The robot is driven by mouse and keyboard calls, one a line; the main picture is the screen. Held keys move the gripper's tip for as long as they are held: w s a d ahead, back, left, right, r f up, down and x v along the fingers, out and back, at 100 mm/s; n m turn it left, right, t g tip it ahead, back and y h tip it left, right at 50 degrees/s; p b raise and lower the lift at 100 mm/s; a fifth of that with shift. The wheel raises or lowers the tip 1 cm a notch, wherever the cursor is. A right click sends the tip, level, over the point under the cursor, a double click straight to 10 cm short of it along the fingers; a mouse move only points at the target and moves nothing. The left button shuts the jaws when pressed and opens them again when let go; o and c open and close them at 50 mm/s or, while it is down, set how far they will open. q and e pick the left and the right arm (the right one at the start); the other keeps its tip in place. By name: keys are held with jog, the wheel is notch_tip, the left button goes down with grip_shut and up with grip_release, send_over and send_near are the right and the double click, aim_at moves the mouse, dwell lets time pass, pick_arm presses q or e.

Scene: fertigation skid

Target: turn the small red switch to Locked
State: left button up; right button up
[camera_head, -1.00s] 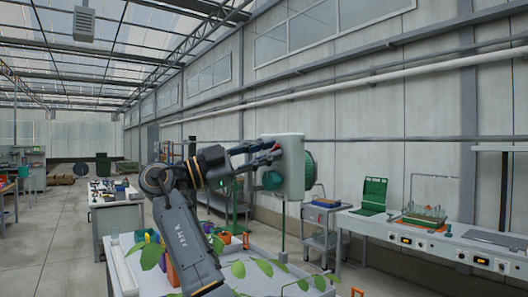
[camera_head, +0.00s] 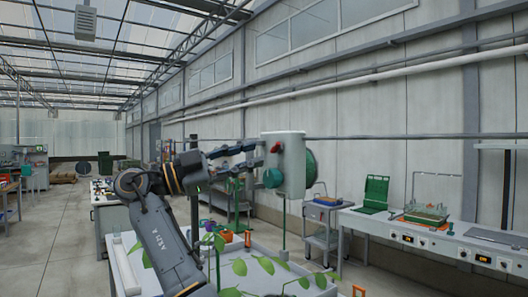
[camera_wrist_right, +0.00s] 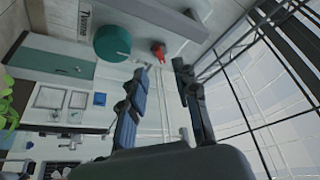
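The small red switch (camera_head: 276,147) sticks out from the front of a pale grey box (camera_head: 295,160), above and right of a round teal knob (camera_head: 272,178). In the right wrist view the red switch (camera_wrist_right: 158,50) is just beyond the fingertips, beside the larger teal knob (camera_wrist_right: 112,42). My right gripper (camera_head: 259,154) is open and empty. Its two fingers point at the switch with a gap between, apart from it. The setting of the switch is too small to read. My left gripper is out of view.
The box stands on a green post (camera_head: 284,225) behind a pale table with leafy plants (camera_head: 240,267). A grey cart (camera_head: 325,225) and a long bench with equipment (camera_head: 420,240) stand to the right. Open air surrounds the gripper.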

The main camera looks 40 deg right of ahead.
jog(key=v, duration=0.7)
dwell(0.4)
